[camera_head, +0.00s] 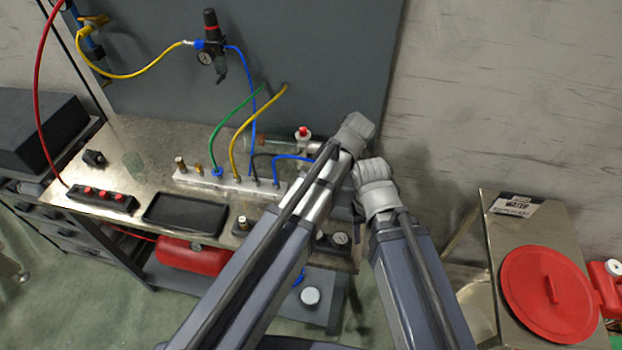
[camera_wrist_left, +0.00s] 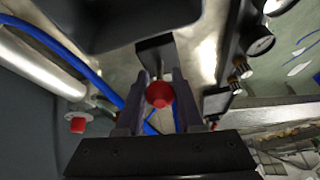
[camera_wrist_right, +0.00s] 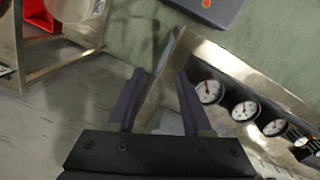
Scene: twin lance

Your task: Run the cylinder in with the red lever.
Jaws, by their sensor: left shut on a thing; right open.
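The red lever's round knob (camera_wrist_left: 160,94) sits between the two fingers of my left gripper (camera_wrist_left: 158,95), which is shut on it. A silver cylinder (camera_wrist_left: 40,66) lies at the left of the left wrist view, apart from this gripper. In the head view my arms hide the lever and the left fingertips. My right gripper (camera_wrist_right: 155,100) is open and empty in the right wrist view, close to the bench corner.
Gauges (camera_wrist_right: 245,110) line the bench front beside my right gripper. Blue hoses (camera_wrist_left: 65,60) pass close to my left gripper. A manifold (camera_head: 225,180) with coloured hoses and a black tray (camera_head: 185,214) occupy the bench. A red lid (camera_head: 545,290) is at right.

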